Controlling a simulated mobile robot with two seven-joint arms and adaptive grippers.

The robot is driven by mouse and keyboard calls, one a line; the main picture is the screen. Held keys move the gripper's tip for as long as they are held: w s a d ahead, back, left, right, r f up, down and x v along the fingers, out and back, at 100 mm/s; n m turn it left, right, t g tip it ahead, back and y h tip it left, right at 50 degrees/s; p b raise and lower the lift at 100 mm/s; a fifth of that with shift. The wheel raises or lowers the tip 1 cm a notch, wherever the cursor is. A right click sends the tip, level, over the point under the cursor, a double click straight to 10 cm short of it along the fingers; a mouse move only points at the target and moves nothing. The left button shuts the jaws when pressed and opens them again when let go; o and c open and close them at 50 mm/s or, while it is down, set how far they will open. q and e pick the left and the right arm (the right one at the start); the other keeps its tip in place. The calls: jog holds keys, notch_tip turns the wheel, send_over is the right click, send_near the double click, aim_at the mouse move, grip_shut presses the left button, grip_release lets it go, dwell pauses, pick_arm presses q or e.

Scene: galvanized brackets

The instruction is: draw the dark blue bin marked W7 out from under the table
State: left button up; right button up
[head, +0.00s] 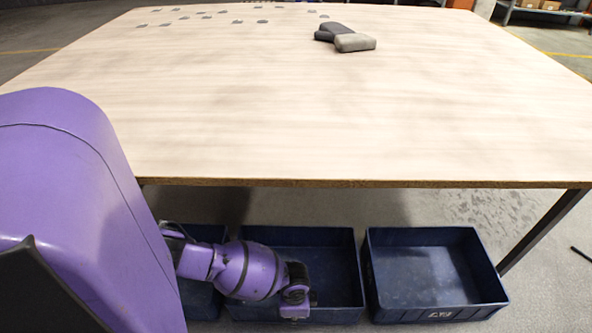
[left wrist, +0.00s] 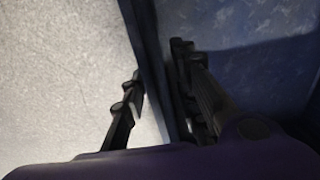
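Three dark blue bins stand in a row on the floor under the table's near edge: a left bin (head: 205,232), a middle bin (head: 335,262) and a right bin (head: 420,240). The right bin has a pale mark on its front, too small to read surely. My left gripper (head: 298,308) is at the middle bin's front wall. In the left wrist view, the gripper (left wrist: 160,88) is open, with one finger over the floor outside and the other inside the bin, the bin wall (left wrist: 150,60) between them. Any mark on the middle bin is hidden. My right gripper is out of view.
The wooden table (head: 300,130) overhangs the bins, and its leg (head: 545,228) stands right of them. Floor (head: 550,290) right of the bins looks mostly clear.

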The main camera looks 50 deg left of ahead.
pick_arm(q)
jog(key=shift+c, duration=0.2)
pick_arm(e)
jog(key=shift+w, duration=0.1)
pick_arm(q)
grip_shut()
jog(key=shift+s, duration=0.1)
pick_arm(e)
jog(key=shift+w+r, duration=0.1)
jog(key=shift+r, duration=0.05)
